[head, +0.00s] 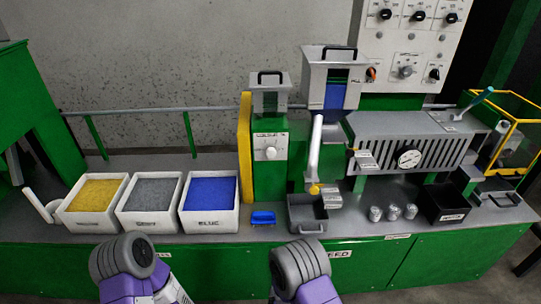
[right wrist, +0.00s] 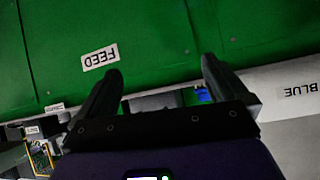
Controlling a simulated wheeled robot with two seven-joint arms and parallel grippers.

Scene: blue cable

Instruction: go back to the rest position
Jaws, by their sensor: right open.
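My right gripper (right wrist: 161,68) is open in the right wrist view, with nothing between its two dark fingers. It faces the green front panel of the bench, close to the upside-down FEED label (right wrist: 100,58). In the head view, purple and grey links of both my arms show at the bottom edge, in front of the bench. Neither gripper's fingers show there, and my left gripper is out of sight. I cannot make out a separate blue cable.
The green bench with a grey top (head: 160,241) spans the view. On it stand bins of yellow (head: 97,194), grey (head: 150,191) and blue (head: 211,191) granules, a small blue object (head: 263,217), a grey tray (head: 307,214), metal cups (head: 393,212), a black box (head: 444,205) and a machine.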

